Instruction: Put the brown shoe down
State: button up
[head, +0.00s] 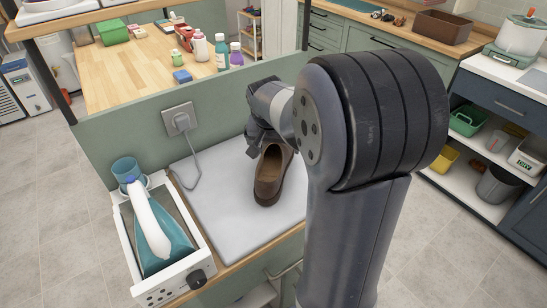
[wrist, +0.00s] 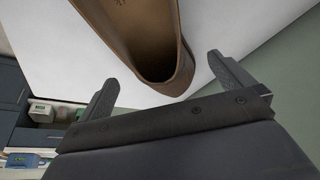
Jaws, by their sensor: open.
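The brown shoe (head: 270,176) stands upright on the white board (head: 218,212) of the low counter, its opening facing up. My gripper (head: 252,145) is at the far side of the shoe in the head view, partly hidden by my own arm. In the wrist view my gripper (wrist: 163,88) is open, with its two fingers apart. The heel end of the shoe (wrist: 160,60) lies just beyond and between the fingertips there, with a gap on each side. The toe is outside the wrist view.
A white appliance (head: 165,240) with a teal and white iron-like item stands left of the board. A socket (head: 178,118) with a grey cord is on the panel behind. Bottles (head: 221,52) and boxes stand on the wooden top above. The board left of the shoe is clear.

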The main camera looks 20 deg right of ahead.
aim_at(274, 153)
jog(key=x, duration=0.3)
jog(key=shift+s+a+f, duration=0.15)
jog(key=shift+s+f, duration=0.05)
jog(key=shift+f, duration=0.3)
jog(key=shift+w+f, duration=0.15)
jog(key=shift+f, duration=0.3)
jog(key=shift+c, duration=0.3)
jog(key=c, duration=1.1)
